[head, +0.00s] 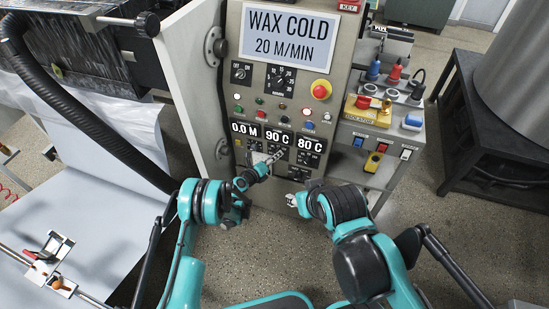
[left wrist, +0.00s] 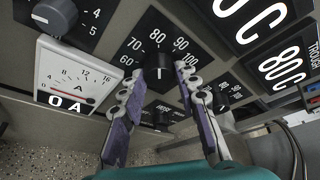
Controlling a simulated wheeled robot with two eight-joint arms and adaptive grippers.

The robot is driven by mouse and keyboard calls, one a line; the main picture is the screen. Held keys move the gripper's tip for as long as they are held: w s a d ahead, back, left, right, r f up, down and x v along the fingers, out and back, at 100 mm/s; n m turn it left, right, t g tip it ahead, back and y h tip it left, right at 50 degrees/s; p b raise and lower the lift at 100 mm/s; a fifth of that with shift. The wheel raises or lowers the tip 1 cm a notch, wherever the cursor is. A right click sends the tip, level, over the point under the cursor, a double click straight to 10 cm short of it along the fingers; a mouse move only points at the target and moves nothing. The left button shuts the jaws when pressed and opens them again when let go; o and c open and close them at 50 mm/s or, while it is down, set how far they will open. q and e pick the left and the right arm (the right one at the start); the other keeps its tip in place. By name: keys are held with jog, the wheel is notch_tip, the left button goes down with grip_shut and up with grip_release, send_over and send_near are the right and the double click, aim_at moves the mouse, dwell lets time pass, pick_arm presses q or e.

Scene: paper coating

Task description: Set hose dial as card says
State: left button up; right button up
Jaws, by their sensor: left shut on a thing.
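The card (head: 289,38) at the top of the grey panel reads "WAX COLD 20 M/MIN". In the left wrist view a black knob (left wrist: 158,68) sits on a dial plate (left wrist: 140,44) marked 60, 70, 80, 90, 100. Its white line points up, seemingly between 80 and 90. My left gripper (left wrist: 162,84) is shut on this knob, one finger on each side; the gripper (head: 275,158) also shows below the displays in the head view.
Displays read 0.0 M (head: 245,129), 90 C (head: 277,137) and 80 C (head: 310,146). A red emergency button (head: 321,89) sits above. A meter (left wrist: 77,82) reads 0 A. Another knob (left wrist: 222,97) is close right of my fingers. A black hose (head: 85,125) hangs at left.

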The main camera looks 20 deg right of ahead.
pick_arm(q)
jog(key=o, duration=1.2)
jog(key=shift+c, duration=0.2)
jog(key=shift+a, duration=0.1)
jog(key=v, duration=0.7)
jog(key=shift+s+r, duration=0.1)
